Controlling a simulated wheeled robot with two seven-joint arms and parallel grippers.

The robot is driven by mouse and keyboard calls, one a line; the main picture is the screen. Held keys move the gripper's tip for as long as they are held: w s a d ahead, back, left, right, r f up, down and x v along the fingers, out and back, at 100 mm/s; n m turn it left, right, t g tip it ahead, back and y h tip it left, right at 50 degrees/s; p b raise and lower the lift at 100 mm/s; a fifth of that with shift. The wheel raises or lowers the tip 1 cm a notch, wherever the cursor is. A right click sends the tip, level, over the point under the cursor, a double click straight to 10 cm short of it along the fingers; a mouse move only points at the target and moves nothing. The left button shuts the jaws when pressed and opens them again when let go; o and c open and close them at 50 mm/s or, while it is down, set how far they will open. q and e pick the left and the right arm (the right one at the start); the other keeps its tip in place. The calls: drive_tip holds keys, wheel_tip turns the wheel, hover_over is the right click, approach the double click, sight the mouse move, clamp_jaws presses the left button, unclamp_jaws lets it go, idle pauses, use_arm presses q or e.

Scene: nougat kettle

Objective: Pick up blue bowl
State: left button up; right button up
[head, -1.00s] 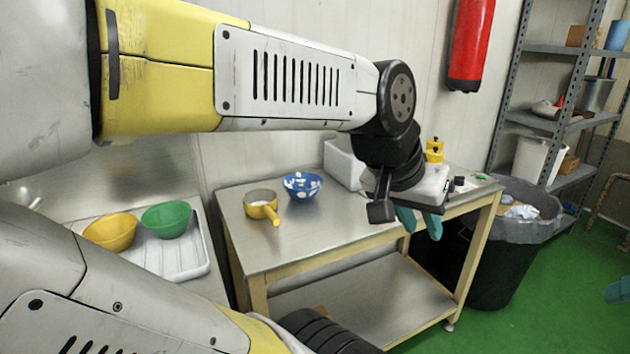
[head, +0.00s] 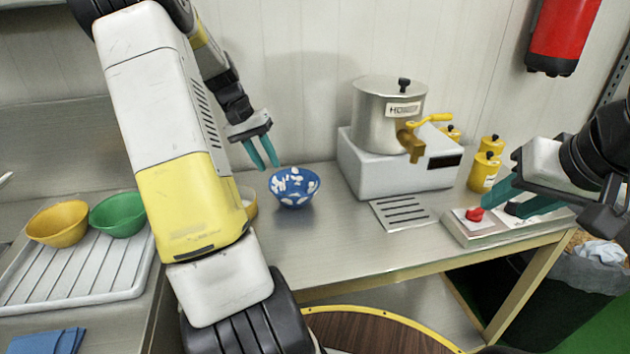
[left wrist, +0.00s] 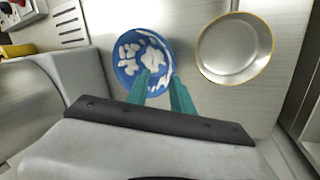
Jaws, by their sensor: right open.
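The blue bowl (head: 293,190) with white patches stands on the steel table, left of the kettle. It also shows in the left wrist view (left wrist: 130,52), just beyond the fingertips. My left gripper (head: 268,165) is above and slightly left of the bowl in the head view, its teal fingers apart and pointing down. In the left wrist view its fingers (left wrist: 163,80) overlap the bowl's near side in the picture; I cannot tell whether they touch it. My right gripper (head: 488,203) is open at the right, over the control box with a red button.
A yellow-rimmed pan (left wrist: 236,48) stands beside the bowl, partly hidden by my arm in the head view. The kettle (head: 385,108) stands on a white base. Yellow (head: 57,222) and green (head: 118,214) bowls sit on a white rack at left. The table front is clear.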

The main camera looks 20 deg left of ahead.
sight(273, 185)
use_arm(q)
drive_tip(key=shift+n+h, duration=0.3)
drive_tip(key=f, duration=0.3)
drive_tip(key=w+f, duration=0.1)
drive_tip(key=f, duration=0.2)
drive_tip(key=d+f, duration=0.1)
drive_tip(key=f, duration=0.2)
drive_tip(key=shift+w+f, duration=0.15)
drive_tip(key=shift+w, duration=0.05)
drive_tip(key=shift+a, duration=0.1)
drive_tip(key=shift+c, duration=0.5)
clamp_jaws()
idle(0.4)
